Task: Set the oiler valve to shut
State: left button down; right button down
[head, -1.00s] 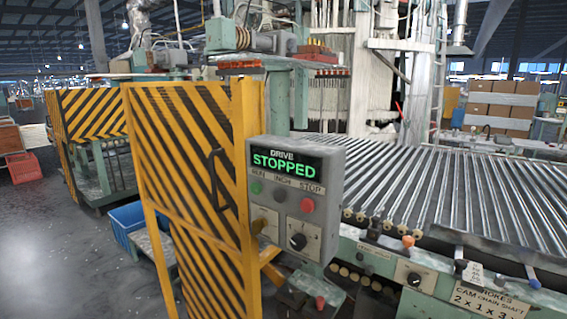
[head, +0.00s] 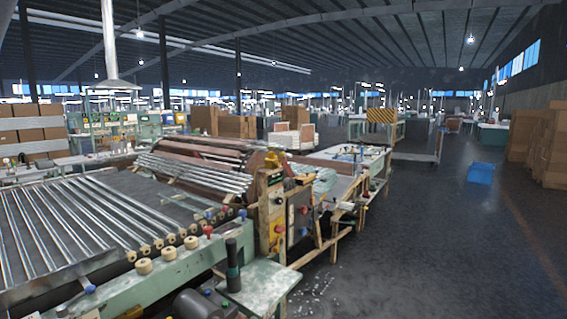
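I cannot make out an oiler valve for certain in the head view. A dark upright cylinder (head: 233,266) stands at the rail's right end by a small pale green table (head: 268,279). A yellow and grey control panel (head: 276,215) with red, green and dark knobs stands beyond it. Neither of my grippers is in view.
Open dark floor (head: 430,240) lies to the right. A blue bin (head: 481,173) stands on it farther back. Cardboard boxes (head: 540,145) are stacked at the right edge. A workbench (head: 350,160) extends behind the control panel.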

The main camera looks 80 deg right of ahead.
aim_at(276, 164)
jog(key=z, duration=2.65)
